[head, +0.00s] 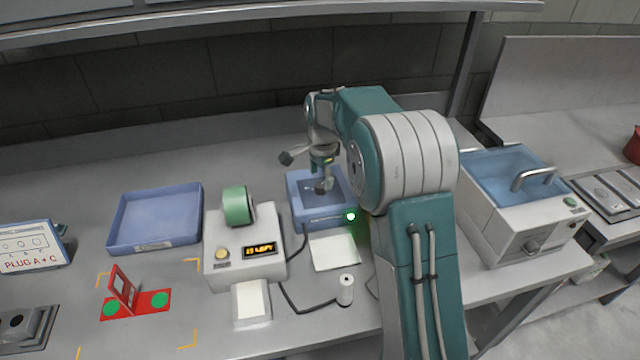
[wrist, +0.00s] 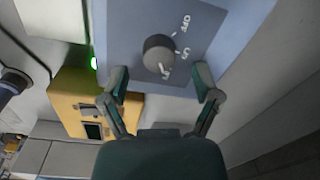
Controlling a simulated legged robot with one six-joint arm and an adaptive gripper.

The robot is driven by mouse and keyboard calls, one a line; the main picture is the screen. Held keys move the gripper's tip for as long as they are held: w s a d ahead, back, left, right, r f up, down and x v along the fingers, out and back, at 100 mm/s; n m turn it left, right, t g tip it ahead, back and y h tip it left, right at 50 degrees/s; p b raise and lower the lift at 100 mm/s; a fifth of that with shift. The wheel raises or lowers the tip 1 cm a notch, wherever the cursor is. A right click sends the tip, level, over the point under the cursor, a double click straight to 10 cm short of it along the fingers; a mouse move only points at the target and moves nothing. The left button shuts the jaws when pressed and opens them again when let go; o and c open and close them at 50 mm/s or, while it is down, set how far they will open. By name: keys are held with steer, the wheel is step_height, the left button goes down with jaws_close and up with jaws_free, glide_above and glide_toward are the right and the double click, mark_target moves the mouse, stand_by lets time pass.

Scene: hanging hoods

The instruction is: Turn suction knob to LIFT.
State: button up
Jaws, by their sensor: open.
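The suction knob (wrist: 159,53) is a round dark knob on a grey panel (wrist: 200,70) in the wrist view. Small white labels sit around its right and lower side; one appears to read OFF, the others are too small to read surely. The panel is on a blue box (head: 341,217), which stands below my arm in the head view. My gripper (wrist: 161,80) is open, with one finger on each side of and short of the knob, apart from it.
A white label machine (head: 222,268) with a green roll stands left of the blue box. A blue tray (head: 155,243) lies farther left. A white water bath (head: 515,235) stands right of my arm. A yellow box (wrist: 68,88) shows at the wrist view's left.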

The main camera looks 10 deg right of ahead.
mark_target(321, 185)
step_height(321, 185, up, 9)
steer(key=shift+s, duration=0.2)
steer(key=s+r+n+t, duration=0.1)
steer(key=s+r+n, duration=0.3)
steer(key=s, duration=0.5)
steer(key=s+r+n+t, duration=0.25)
steer(key=s+r, duration=0.25)
steer(key=s, duration=0.4)
steer(key=s+f+n, duration=0.2)
steer(key=s+n, duration=0.2)
steer(key=s, duration=0.4)
steer(key=s+f+n+t, duration=0.1)
steer(key=s+f+n, duration=0.2)
steer(key=s, duration=0.5)
steer(key=shift+s+f+n, duration=0.15)
steer(key=shift+s+n, duration=0.2)
steer(key=shift+n, duration=0.1)
